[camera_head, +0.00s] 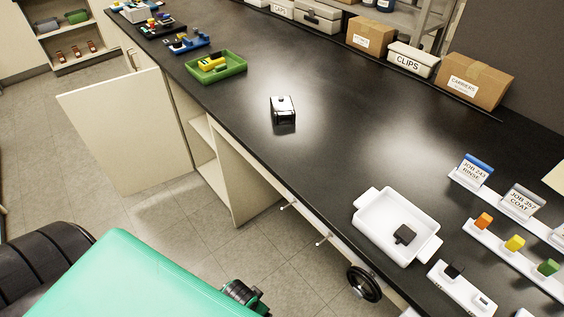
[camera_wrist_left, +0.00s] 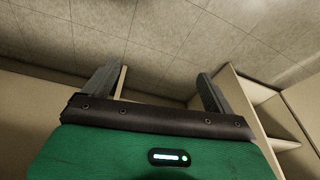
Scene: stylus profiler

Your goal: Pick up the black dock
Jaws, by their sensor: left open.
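A small glossy black block with a pale top (camera_head: 283,108) stands alone mid-counter in the head view. A dark, rounded flat piece (camera_head: 405,234) lies in a white tray (camera_head: 368,236) at the lower right. A small black block (camera_head: 455,269) sits in a white holder (camera_head: 447,283) in front of that tray. I cannot tell for certain which of these is the black dock. My left gripper (camera_wrist_left: 155,90) is open and empty in the left wrist view, with floor and cabinet panels beyond it, away from the black pieces. My right gripper is not in view.
A green tray (camera_head: 232,71) with a yellow piece and a blue tray (camera_head: 192,45) stand toward the far left. Boxes (camera_head: 474,82) line the back. Colored blocks in white racks stand at right. An open cabinet door (camera_head: 128,132) juts out below the counter. The middle counter is mostly clear.

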